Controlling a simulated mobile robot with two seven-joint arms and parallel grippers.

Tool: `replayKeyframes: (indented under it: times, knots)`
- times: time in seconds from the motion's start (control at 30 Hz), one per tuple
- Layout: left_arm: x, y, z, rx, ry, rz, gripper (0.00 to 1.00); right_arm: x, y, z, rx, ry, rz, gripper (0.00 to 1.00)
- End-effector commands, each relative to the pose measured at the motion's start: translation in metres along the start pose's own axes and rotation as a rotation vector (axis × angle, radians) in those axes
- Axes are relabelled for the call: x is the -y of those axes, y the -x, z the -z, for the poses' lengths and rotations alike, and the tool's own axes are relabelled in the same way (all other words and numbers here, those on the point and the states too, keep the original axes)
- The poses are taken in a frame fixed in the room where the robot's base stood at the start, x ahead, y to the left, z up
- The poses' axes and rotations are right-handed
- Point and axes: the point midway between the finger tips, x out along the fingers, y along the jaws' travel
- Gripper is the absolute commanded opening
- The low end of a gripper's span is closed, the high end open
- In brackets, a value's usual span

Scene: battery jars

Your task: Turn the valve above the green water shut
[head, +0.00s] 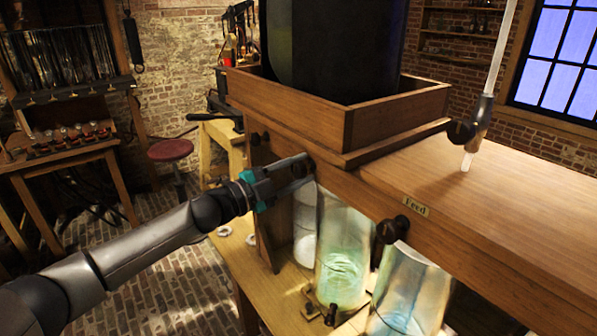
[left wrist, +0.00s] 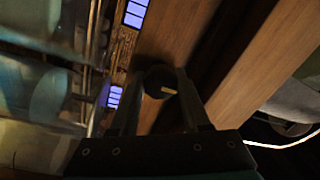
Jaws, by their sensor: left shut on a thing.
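The glass jar of green water (head: 342,262) stands under the wooden beam in the head view. My left gripper (head: 305,164) reaches in from the left to the beam's front, above and a little left of this jar. In the left wrist view, its two fingers (left wrist: 160,92) are shut on a dark round valve knob (left wrist: 158,80) with a yellow mark. The fingers mostly hide this knob in the head view. My right gripper is not in view.
Another dark valve (head: 391,231) sits on the beam beside the "Feed" label (head: 415,207), above a jar of blue water (head: 409,290). A pale jar (head: 304,220) stands left of the green one. A wooden tray (head: 390,124) holds a large dark vessel (head: 335,45) above.

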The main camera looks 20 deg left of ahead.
Motion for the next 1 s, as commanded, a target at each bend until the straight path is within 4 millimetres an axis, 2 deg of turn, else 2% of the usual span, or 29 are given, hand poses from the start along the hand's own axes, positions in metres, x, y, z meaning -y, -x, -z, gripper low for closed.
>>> replayKeyframes:
  times: [0.5, 0.53, 0.77, 1.0]
  knots:
    - [0.0013, -0.0001, 0.0003, -0.002, -0.021, 0.001, 0.00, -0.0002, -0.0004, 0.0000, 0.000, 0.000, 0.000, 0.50]
    - [0.0014, -0.0002, 0.0003, -0.002, -0.021, 0.001, 0.49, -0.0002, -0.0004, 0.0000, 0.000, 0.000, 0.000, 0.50]
    - [0.0009, -0.0001, 0.0002, -0.002, -0.019, 0.001, 0.75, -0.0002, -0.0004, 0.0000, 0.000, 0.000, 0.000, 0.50]
    - [0.0004, 0.0000, 0.0002, -0.002, -0.018, 0.000, 0.76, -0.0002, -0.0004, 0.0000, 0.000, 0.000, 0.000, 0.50]
